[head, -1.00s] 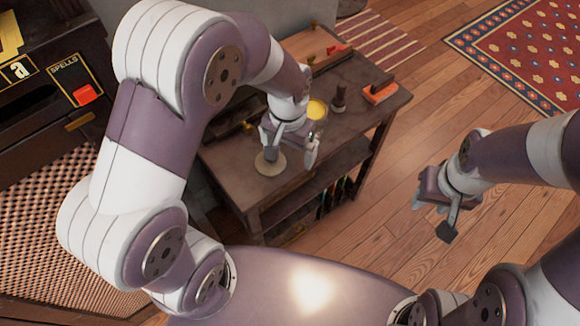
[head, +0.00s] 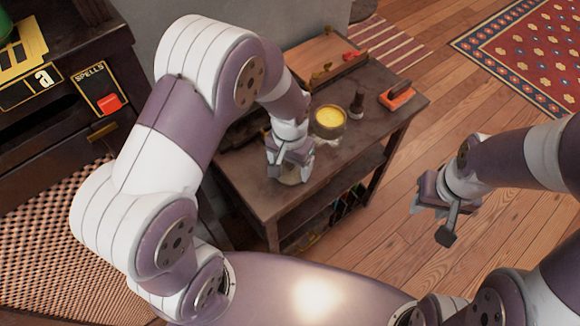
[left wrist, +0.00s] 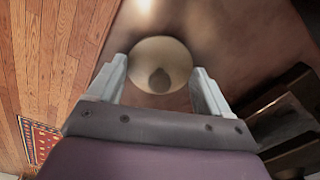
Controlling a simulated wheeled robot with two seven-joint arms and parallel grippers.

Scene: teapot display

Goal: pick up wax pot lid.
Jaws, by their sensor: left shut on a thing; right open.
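The wax pot lid (left wrist: 160,52) is a round cream disc with a darker knob. In the left wrist view it lies between the two fingers of my left gripper (left wrist: 158,70), which is shut on it. In the head view my left gripper (head: 289,170) points down at the near part of the small table, and only a pale bit of the lid shows beneath it. The open wax pot (head: 330,119), with yellow wax inside, stands just behind and right of the gripper. My right gripper (head: 444,209) is open and empty, out over the floor to the right.
The dark wooden table (head: 378,128) also holds a small dark stamp-like object (head: 357,101), an orange-red block tool (head: 398,95) and a wooden box (head: 325,60) at the back. A dark cabinet with a red button (head: 109,103) stands at left.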

